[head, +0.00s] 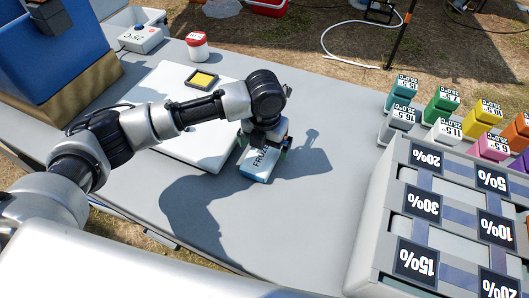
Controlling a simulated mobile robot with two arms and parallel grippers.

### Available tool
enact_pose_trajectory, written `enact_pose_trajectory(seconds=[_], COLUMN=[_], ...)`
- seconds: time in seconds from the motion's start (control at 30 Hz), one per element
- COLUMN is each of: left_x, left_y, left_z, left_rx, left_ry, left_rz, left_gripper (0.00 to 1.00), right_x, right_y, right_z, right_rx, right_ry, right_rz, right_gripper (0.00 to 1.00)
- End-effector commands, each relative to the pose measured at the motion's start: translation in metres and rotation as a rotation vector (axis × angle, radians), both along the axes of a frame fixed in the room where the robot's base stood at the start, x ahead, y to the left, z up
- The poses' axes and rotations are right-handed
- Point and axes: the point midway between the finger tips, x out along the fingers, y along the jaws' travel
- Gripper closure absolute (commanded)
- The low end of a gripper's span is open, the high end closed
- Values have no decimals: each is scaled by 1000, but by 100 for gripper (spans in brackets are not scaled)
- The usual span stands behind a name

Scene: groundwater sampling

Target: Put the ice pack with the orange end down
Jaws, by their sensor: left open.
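A white block with a blue lower edge and black lettering (258,165), which looks like an ice pack, lies on the grey table (330,215) right of the white board. No orange end shows on it; its far part is hidden under my gripper. My left gripper (264,143) points down over the block's far part, with its fingers open at either side of it. I cannot tell whether the fingers touch the block. My right gripper is not in view.
A white board (150,85) holds a dark-framed yellow square (202,79). A red-lidded jar (197,47) and a blue box (55,45) stand at the back left. A compartment case with percent labels (375,225) and several coloured labelled blocks (442,105) fill the right.

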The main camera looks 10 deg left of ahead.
Motion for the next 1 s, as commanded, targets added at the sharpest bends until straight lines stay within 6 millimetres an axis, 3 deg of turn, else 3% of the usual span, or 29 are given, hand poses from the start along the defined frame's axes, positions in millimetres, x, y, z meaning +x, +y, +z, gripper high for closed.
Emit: enact_pose_trajectory(seconds=[0.17, 0.43, 0.8, 0.87, 1.0], left_x=[0, 0, 0, 0, 0], left_y=[0, 0, 0, 0, 0], left_z=[-20, -22, -21, -21, -21], left_rx=[0, 0, 0, -2, -2], left_ry=[-1, -2, -2, -3, -3], left_rz=[-1, -1, -1, -1, -1], left_gripper=[0, 2, 58, 64, 64], right_x=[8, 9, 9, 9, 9], right_y=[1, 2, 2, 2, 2], right_z=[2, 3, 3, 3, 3], right_rx=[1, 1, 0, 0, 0], right_ry=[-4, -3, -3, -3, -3], right_rz=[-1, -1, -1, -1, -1], right_gripper=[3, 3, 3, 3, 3])
